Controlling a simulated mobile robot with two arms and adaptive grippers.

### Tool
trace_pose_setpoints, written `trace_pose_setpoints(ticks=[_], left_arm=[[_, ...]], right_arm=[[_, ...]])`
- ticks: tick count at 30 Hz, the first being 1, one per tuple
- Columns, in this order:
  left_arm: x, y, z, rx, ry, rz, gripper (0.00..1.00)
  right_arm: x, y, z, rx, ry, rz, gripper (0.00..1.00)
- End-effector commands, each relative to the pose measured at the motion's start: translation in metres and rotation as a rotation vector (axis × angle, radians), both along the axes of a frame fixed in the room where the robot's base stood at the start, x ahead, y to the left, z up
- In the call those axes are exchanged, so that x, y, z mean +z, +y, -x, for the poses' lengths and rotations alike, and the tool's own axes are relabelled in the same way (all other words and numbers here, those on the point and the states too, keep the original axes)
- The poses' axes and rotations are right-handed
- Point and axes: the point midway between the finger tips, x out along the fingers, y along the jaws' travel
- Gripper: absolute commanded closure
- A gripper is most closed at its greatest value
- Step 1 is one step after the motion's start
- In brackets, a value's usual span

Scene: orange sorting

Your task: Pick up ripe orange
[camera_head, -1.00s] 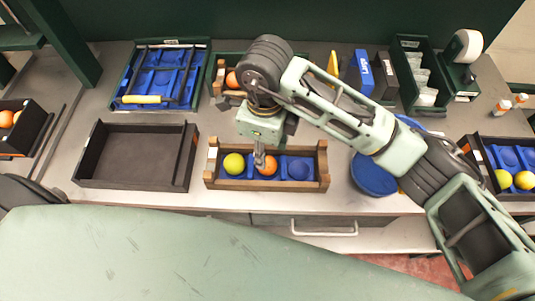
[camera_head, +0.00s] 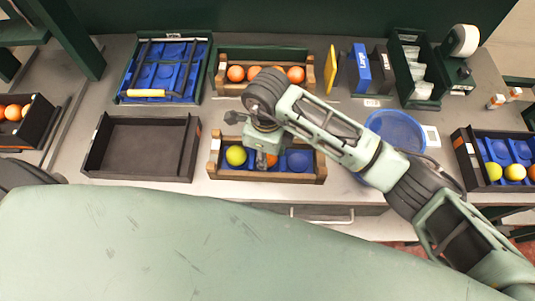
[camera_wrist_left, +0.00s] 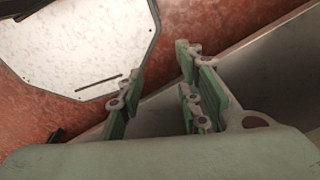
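A wooden crate (camera_head: 322,163) with a blue insert stands near the table's front edge in the head view. In it, a yellow-green fruit (camera_head: 235,155) sits at left and an orange fruit (camera_head: 272,160) sits right of it; the right-hand pocket looks empty. My right gripper (camera_head: 262,160) points down over the orange and hides much of it. Whether its fingers are closed or touching the orange cannot be made out. My left gripper (camera_wrist_left: 160,75) shows in the left wrist view with its fingers apart and nothing between them.
A dark empty tray (camera_head: 140,147) lies left of the crate. Another wooden crate (camera_head: 309,76) behind holds several oranges (camera_head: 236,73). A blue round bowl (camera_head: 395,132) is at right, partly behind my right arm. A right-hand crate (camera_head: 465,160) holds yellow and orange fruit.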

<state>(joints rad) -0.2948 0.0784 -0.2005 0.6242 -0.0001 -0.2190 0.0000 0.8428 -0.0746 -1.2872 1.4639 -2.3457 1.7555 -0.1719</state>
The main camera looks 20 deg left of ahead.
Motion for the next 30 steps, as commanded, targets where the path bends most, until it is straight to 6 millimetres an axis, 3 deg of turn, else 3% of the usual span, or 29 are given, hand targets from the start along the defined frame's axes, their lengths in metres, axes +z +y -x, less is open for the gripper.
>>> trace_pose_setpoints(ticks=[3, 14, 21, 30], left_arm=[[-0.001, 0.001, 0.008, 0.0, 0.011, -0.001, 0.68], [-0.005, 0.002, 0.011, 0.0, 0.016, -0.003, 0.68], [-0.027, 0.002, 0.009, 0.0, 0.014, -0.003, 0.68], [-0.045, 0.004, 0.005, -0.001, 0.008, -0.005, 0.68]], right_arm=[[0.0, 0.0, 0.001, 0.001, 0.002, 0.0, 0.92], [0.005, 0.0, 0.0, 0.001, -0.001, 0.0, 0.92], [0.038, 0.001, -0.002, 0.004, -0.008, -0.004, 0.92], [0.073, -0.042, 0.042, 0.004, -0.003, -0.003, 0.92]])
